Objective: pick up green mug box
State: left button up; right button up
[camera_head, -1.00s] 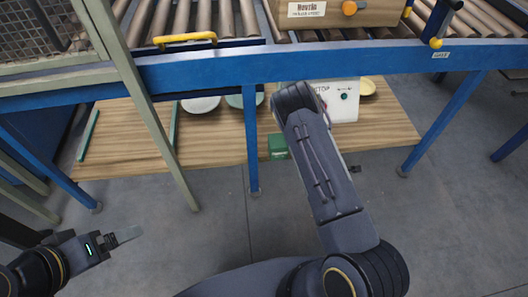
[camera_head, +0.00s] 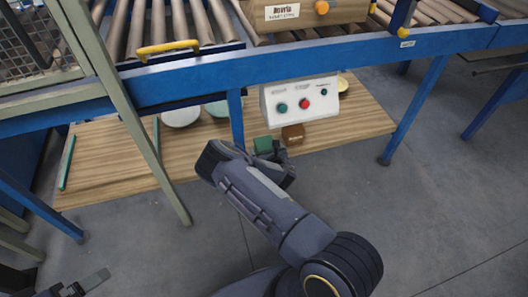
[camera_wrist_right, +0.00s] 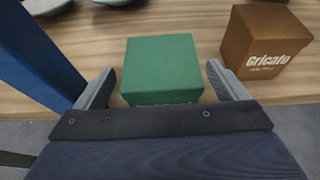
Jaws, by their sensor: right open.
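The green mug box (camera_head: 263,144) stands on the low wooden shelf near its front edge. In the right wrist view the green mug box (camera_wrist_right: 161,70) lies straight ahead, framed by the two fingers of my right gripper (camera_wrist_right: 166,92), which is open and holds nothing. In the head view my right gripper (camera_head: 277,158) is at the shelf's front edge, close to the box and partly hiding it. My left gripper (camera_head: 90,283) is at the lower left corner, away from the shelf; its fingers are too small to read.
A brown box (camera_head: 293,134) stands just right of the green one. A blue post (camera_head: 236,118) is close on the left. Pale plates (camera_head: 181,116) lie further left on the wooden shelf (camera_head: 105,172).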

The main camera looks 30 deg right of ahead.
jog(key=shift+x, duration=1.45)
jog(key=c, duration=1.3)
